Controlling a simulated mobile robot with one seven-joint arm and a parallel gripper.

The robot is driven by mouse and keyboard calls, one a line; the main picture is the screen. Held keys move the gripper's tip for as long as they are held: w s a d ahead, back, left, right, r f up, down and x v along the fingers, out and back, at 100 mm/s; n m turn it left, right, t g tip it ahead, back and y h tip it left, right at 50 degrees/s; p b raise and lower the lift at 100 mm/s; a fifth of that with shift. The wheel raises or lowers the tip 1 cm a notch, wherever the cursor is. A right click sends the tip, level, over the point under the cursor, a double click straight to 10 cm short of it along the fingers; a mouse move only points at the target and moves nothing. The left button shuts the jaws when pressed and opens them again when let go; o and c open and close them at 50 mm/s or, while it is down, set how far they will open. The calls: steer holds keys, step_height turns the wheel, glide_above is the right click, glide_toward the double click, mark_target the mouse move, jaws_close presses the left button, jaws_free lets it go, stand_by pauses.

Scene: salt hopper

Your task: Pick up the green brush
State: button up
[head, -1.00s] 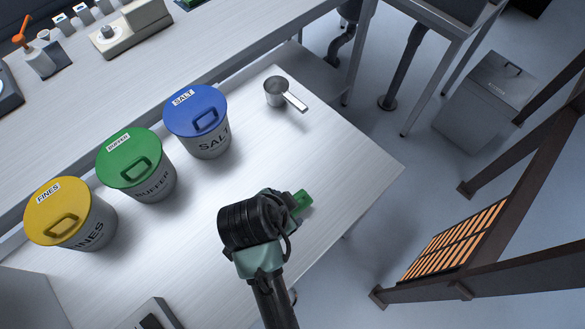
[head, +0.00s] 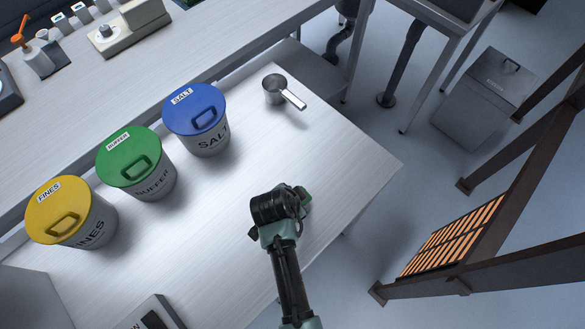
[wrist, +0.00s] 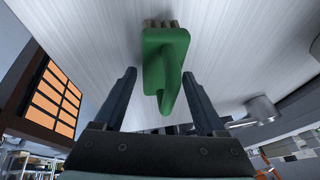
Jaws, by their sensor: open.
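The green brush (wrist: 166,62) lies on the pale table (head: 340,150), and in the wrist view its green body and a raised handle show with tan bristles at the far end. In the head view only a small green part of the brush (head: 307,197) shows beside my gripper, which hides the rest. My gripper (wrist: 160,88) is open and empty, with one dark finger on each side of the brush handle in the picture. I cannot tell whether the fingers touch the brush or how far they are above the table.
A metal scoop (head: 275,92) lies at the table's back edge. Blue (head: 199,115), green (head: 137,160) and yellow (head: 65,215) lidded tubs stand to the left. A grey device (head: 150,315) is at the front left. The table around the brush is clear.

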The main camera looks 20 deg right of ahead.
steer(key=shift+w+d+f, duration=0.1)
steer(key=shift+d+f, duration=0.05)
steer(key=shift+f, duration=0.15)
steer(key=c, duration=1.1)
steer(key=shift+c, duration=0.2)
steer(key=shift+r, duration=0.1)
step_height(320, 180, up, 10)
steer(key=shift+f, duration=0.1)
